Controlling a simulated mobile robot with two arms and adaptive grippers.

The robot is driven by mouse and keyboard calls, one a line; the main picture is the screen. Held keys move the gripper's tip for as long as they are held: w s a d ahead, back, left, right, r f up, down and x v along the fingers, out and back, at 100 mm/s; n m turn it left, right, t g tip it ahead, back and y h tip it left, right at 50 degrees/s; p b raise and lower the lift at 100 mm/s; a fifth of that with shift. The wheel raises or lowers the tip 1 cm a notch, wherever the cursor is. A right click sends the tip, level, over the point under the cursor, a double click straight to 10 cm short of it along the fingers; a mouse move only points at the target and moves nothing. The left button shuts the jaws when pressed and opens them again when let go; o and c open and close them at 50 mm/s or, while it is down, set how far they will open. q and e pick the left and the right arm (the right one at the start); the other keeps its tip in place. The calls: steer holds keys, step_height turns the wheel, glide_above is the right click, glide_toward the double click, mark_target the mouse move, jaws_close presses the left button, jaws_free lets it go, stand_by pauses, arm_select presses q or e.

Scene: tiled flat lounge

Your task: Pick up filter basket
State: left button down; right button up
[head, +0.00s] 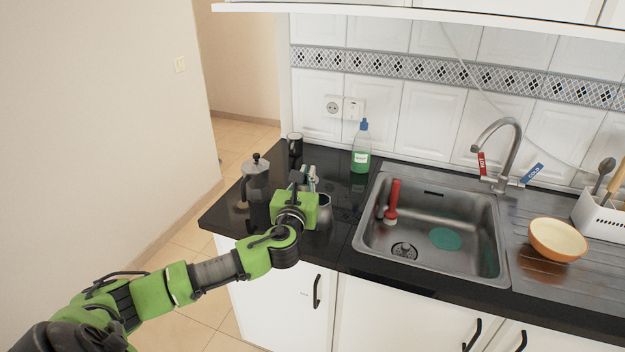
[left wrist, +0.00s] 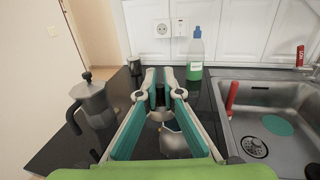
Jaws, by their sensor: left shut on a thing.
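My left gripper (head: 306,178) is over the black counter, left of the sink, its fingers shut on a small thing. In the left wrist view the fingers (left wrist: 164,82) have a small dark and metallic piece (left wrist: 160,114) between them, which appears to be the filter basket; its shape is mostly hidden. A metal pot base (head: 324,212) stands on the counter just beside the gripper; it also shows beneath the fingers in the left wrist view (left wrist: 174,144). A grey moka pot (head: 256,183) with a black knob stands upright to the left. My right gripper is not in view.
A black mug (head: 295,144) and a green soap bottle (head: 361,152) stand towards the wall. The steel sink (head: 440,205) on the right holds a red-handled brush (head: 393,199). An orange bowl (head: 557,239) sits on the drainer. The counter's left edge lies beyond the moka pot.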

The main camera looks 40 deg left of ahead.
arm_select(q)
steer(key=s+a+r+b, duration=0.1)
steer(key=s+r, duration=0.2)
steer(key=s, duration=0.5)
steer(key=shift+s+r, duration=0.3)
steer(key=shift+r, duration=0.1)
stand_by(0.4)
